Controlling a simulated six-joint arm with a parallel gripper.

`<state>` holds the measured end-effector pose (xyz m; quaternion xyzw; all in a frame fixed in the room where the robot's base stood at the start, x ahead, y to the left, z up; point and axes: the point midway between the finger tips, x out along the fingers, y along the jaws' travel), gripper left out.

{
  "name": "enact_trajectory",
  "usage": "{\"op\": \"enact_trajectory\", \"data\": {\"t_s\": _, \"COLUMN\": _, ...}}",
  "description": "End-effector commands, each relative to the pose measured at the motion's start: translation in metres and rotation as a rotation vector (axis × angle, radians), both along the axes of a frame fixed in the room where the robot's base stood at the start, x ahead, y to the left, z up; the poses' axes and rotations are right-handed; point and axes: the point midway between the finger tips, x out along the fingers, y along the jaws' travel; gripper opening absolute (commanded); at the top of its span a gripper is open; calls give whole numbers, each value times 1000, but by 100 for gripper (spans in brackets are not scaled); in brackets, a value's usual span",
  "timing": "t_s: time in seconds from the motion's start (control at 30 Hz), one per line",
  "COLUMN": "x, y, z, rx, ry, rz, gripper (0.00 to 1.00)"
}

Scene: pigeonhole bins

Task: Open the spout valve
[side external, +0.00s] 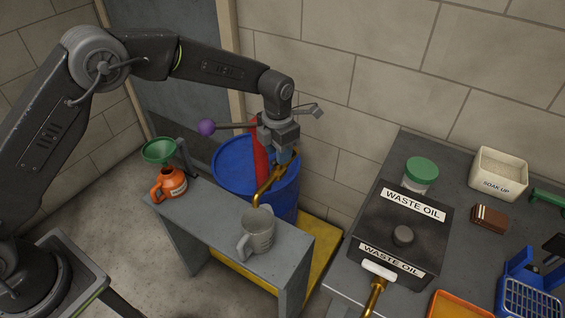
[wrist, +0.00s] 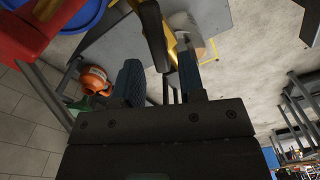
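A brass spout (side external: 265,187) curves down from beside the blue drum (side external: 230,172) to above a grey measuring jug (side external: 258,232) on a narrow grey bench. The spout also shows in yellow at the top of the wrist view (wrist: 124,8). A dark, rounded lever-like piece (wrist: 153,35), probably the valve handle, reaches between my fingertips in the wrist view. My gripper (side external: 282,157) points down at the top of the spout. In the wrist view its blue-padded fingers (wrist: 160,75) stand apart, with visible gaps around the dark piece. The side view hides the valve behind my fingers.
A red pump (side external: 259,150) stands on the drum, beside a dark rod with a purple knob (side external: 206,127). A black waste oil box (side external: 385,228) sits on the right table.

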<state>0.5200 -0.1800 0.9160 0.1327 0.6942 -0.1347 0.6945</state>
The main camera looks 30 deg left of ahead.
Motion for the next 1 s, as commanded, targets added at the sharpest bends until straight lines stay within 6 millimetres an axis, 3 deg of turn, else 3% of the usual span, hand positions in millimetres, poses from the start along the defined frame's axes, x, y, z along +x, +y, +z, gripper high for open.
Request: {"op": "enact_trajectory", "data": {"t_s": 1.0, "x": 0, "y": 0, "z": -22, "rx": 0, "ry": 1, "rz": -43, "gripper": 35}}
